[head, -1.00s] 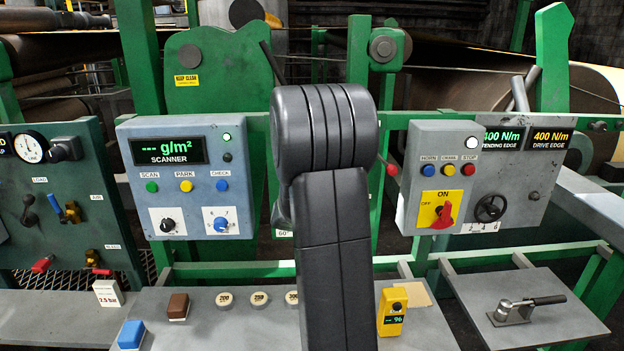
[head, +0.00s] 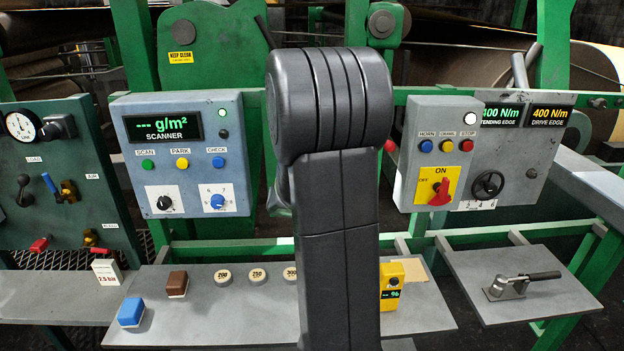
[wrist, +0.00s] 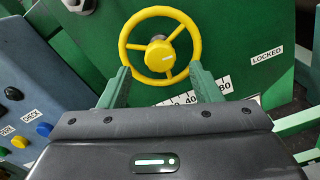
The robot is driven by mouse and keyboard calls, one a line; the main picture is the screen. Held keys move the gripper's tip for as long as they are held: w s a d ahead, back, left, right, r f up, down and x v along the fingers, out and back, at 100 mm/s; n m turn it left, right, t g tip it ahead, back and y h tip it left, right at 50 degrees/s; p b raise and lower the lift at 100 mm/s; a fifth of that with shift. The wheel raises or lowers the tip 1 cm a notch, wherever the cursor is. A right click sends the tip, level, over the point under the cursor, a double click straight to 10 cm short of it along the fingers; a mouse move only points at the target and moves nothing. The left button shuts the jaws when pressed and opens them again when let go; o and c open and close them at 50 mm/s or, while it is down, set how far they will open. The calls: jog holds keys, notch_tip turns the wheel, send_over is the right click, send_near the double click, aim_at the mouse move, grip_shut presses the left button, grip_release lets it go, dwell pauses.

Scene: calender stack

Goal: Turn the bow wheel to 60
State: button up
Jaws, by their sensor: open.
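The bow wheel is most likely the yellow three-spoke handwheel (wrist: 159,46) in the wrist view, mounted on a green plate. A white scale (wrist: 205,93) lies below it; 40 and 80 can be read, and the part between is partly hidden by my gripper. I cannot tell which value the wheel is set to. My gripper (wrist: 159,76) is open, its two green fingers apart at the lower left and lower right of the wheel. I cannot tell whether they touch the rim. In the head view my arm hides the wheel.
The scanner panel (head: 138,199) stands left of my arm, and a panel with a red switch (head: 408,168) stands right. A grey shelf (head: 230,318) below carries blocks, round weights and a yellow meter (head: 391,283).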

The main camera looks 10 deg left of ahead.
jog(key=v, duration=1)
jog(key=shift+p, duration=0.3)
jog(key=shift+w, duration=0.15)
jog(key=x, duration=1.3)
jog(key=shift+w+p, duration=0.35)
jog(key=shift+p, duration=0.05)
jog(key=shift+s+a, duration=0.1)
jog(key=shift+s, duration=0.05)
